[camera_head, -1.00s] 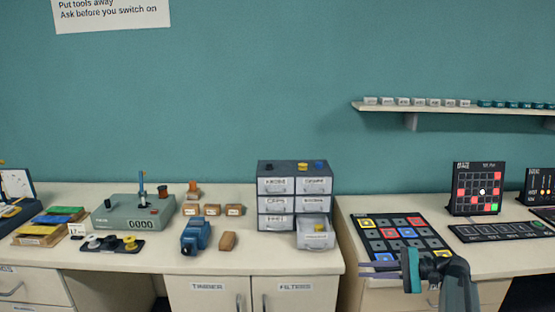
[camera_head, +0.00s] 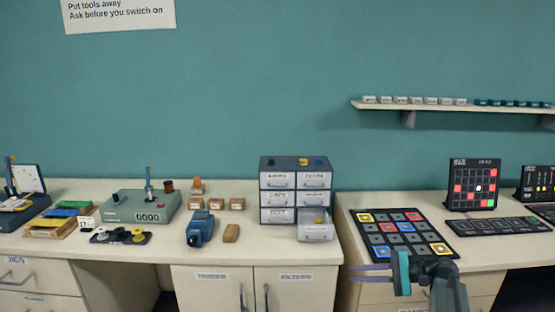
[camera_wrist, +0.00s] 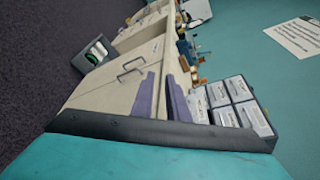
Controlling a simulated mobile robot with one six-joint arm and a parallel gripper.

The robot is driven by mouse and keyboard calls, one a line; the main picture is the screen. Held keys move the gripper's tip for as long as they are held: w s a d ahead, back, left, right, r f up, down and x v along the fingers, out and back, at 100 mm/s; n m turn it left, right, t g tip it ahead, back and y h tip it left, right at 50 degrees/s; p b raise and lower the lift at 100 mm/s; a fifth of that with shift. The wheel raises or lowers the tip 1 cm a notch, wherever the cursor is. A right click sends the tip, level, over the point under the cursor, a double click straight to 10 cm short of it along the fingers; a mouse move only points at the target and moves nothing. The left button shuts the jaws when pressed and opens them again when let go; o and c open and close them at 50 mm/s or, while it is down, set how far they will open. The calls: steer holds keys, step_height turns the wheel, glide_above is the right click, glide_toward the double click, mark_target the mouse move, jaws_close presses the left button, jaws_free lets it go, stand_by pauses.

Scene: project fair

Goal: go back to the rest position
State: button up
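My gripper (camera_head: 352,274) is at the lower right of the head view, in front of the right-hand table's front edge and below the black board of coloured tiles (camera_head: 405,238). Its two purple fingers point left and stand apart with nothing between them. In the wrist view the fingers (camera_wrist: 161,98) also show a gap, with the cabinet front behind it. The wrist view is tilted on its side.
A drawer unit (camera_head: 294,163) stands on the left table (camera_head: 270,258), with its lower right drawer (camera_head: 316,234) pulled out. A grey counter box (camera_head: 128,208), a blue tool (camera_head: 200,229) and small blocks stand to its left. A shelf (camera_head: 450,107) hangs above the right table.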

steer(key=s+a+f+n+g+h, duration=0.1)
steer(key=s+a+f+g, duration=0.2)
steer(key=s+a+f, duration=0.55)
steer(key=s+a+f+g+h, duration=0.2)
steer(key=s+a+f, duration=0.35)
steer(key=f, duration=0.65)
steer(key=s+a+f+n+g+h, duration=0.1)
steer(key=s+a+f+g, duration=0.2)
steer(key=s+a+f, duration=0.55)
steer(key=s+d+f+n+g+h, duration=0.1)
steer(key=s+d+f+n+h, duration=0.15)
steer(key=s+f, duration=0.5)
steer(key=s+d+f+n+g+h, duration=0.1)
steer(key=s+d+f+g+h, duration=0.2)
steer(key=s+f, duration=0.45)
steer(key=s+d+f+n+t+h, duration=0.1)
steer(key=d+n+h, duration=0.3)
steer(key=d, duration=0.4)
steer(key=shift+s+d+f+t+h, duration=0.25)
steer(key=shift+s+f+t+h, duration=0.1)
steer(key=shift+f+t+h, duration=0.45)
